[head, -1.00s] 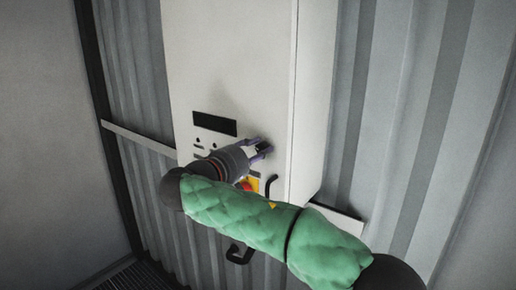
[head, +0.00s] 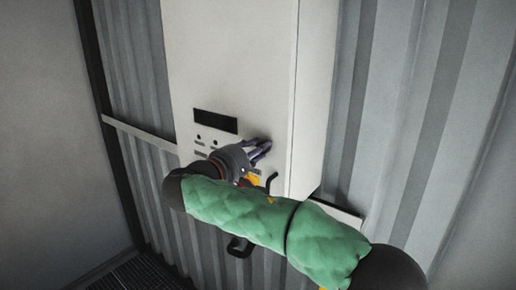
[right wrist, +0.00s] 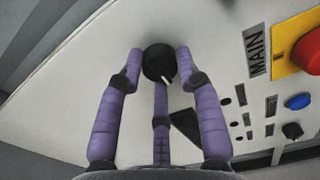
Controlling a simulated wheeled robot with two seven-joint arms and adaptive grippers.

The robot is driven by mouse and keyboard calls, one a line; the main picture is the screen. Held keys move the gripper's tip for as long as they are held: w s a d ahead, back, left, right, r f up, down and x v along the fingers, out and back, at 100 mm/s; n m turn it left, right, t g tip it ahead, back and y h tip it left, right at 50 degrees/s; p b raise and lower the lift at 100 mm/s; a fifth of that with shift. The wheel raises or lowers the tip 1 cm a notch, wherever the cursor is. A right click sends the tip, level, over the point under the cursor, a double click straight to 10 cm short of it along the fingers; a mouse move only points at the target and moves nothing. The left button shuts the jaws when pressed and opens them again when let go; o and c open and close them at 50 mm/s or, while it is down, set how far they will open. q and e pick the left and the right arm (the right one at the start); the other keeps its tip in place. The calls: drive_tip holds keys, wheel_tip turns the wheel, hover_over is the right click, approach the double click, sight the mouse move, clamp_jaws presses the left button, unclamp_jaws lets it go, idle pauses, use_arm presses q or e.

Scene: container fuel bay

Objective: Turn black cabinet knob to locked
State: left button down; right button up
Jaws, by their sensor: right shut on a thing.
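The black cabinet knob (right wrist: 159,62) shows in the right wrist view on the white cabinet face, with a white pointer mark on its lower part. My right gripper (right wrist: 158,70) has its purple fingers around the knob and is shut on it. In the head view my right gripper (head: 262,148) is at the white cabinet (head: 245,60), near its right edge, and hides the knob. I cannot read any lock label. My left gripper is not in view.
A red button on a yellow plate marked MAIN (right wrist: 297,52), a blue button (right wrist: 298,102) and a smaller black knob (right wrist: 292,131) are beside the gripper. A dark display (head: 216,121) is on the cabinet.

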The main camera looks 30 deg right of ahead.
drive_tip(key=shift+r, duration=0.25)
drive_tip(key=o, duration=0.9)
drive_tip(key=shift+o, duration=1)
drive_tip(key=shift+w+f, duration=0.15)
drive_tip(key=shift+f, duration=0.05)
drive_tip(key=shift+a, duration=0.15)
drive_tip(key=v, duration=1.2)
